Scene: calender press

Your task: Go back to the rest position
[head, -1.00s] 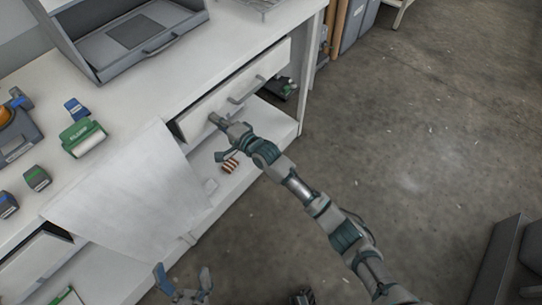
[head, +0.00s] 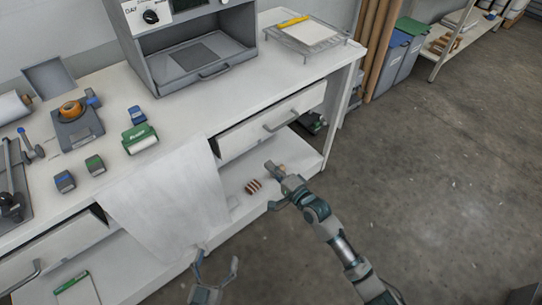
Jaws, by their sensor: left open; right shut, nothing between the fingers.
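My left gripper (head: 216,266) is at the bottom of the head view, in front of the bench. Its two fingers are spread and nothing is between them. My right gripper (head: 272,187) is in front of the lower shelf, below the upper drawer. It is shut, holds nothing, and is apart from the drawer handle. My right arm runs from it to the lower right. The upper drawer (head: 256,138) stands partly open. A striped brown item (head: 253,187) lies on the shelf just left of the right gripper.
Another drawer (head: 55,252) stands open at lower left. A grey press (head: 195,58), a wire rack (head: 308,38) and a green stamp (head: 139,138) sit on the bench. The floor (head: 430,190) at right is clear.

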